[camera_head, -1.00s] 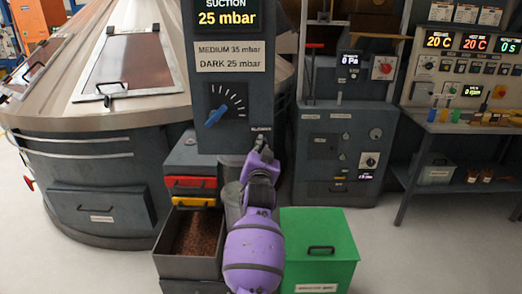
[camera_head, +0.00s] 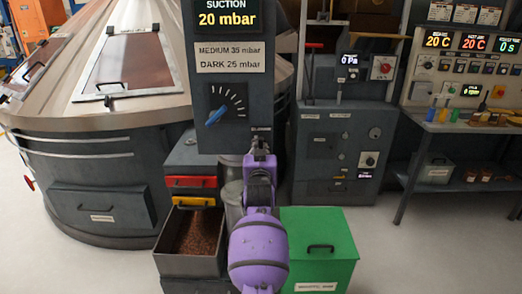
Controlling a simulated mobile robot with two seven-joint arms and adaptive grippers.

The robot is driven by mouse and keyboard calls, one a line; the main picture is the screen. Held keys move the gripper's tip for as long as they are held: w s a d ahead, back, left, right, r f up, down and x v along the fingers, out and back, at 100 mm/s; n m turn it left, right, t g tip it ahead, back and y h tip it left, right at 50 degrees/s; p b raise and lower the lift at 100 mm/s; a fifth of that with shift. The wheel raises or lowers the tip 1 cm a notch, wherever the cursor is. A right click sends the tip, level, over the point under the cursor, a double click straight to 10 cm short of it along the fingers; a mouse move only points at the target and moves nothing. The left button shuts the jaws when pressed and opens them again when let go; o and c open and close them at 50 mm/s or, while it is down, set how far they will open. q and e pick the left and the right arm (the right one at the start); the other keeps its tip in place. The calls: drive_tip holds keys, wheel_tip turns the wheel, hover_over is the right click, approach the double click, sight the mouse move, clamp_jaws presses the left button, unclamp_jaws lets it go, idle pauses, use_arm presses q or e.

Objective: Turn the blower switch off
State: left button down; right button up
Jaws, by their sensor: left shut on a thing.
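The dark control panel (camera_head: 221,100) stands in the middle, with a lit suction display (camera_head: 224,14) reading 20 mbar. A small blower label sits at the panel's lower right corner. My left gripper (camera_head: 259,146) is just below that label, shut on the small blower switch. The gripper covers the switch, so its position cannot be told. A blue knob (camera_head: 216,115) with a dial scale is on the panel, left of my gripper. My right gripper is not in view.
A green lidded box (camera_head: 337,250) stands at the lower right of my arm. A grey bin (camera_head: 174,257) of brown granules is at the lower left. Red and yellow handles (camera_head: 192,183) sit above it. A bench (camera_head: 475,127) is at the right.

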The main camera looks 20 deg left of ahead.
use_arm(q)
drive_tip(key=c, duration=1.8)
unclamp_jaws()
drive_tip(key=shift+o, duration=0.2)
drive_tip(key=v, duration=1.2)
